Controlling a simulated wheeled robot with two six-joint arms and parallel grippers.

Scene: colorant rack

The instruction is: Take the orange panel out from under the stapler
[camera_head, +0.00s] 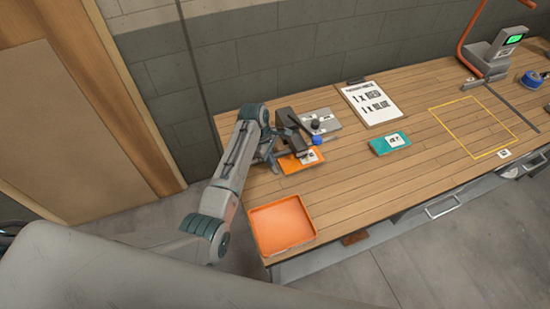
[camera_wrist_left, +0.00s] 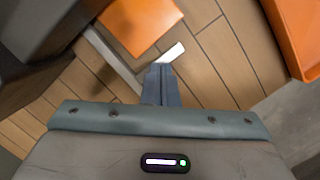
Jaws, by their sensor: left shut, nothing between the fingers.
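The orange panel (camera_head: 288,164) lies on the wooden bench with a black-and-white label at its right end. The dark stapler (camera_head: 290,128) rests over the far part of it, so that part is hidden. My left gripper (camera_head: 274,160) is at the panel's left edge, partly hidden by my arm. In the left wrist view its fingers (camera_wrist_left: 161,82) are shut with nothing between them, and their tips point at the near edge of the orange panel (camera_wrist_left: 141,24). I cannot tell whether they touch it. A dark mass, probably the stapler (camera_wrist_left: 45,35), fills the upper left there. My right gripper is not in view.
An orange tray (camera_head: 282,226) stands at the bench's near left corner. A grey panel (camera_head: 323,119) lies behind the stapler, a teal panel (camera_head: 390,143) to the right, and a printed sheet (camera_head: 372,103) at the back. The bench between panel and tray is clear.

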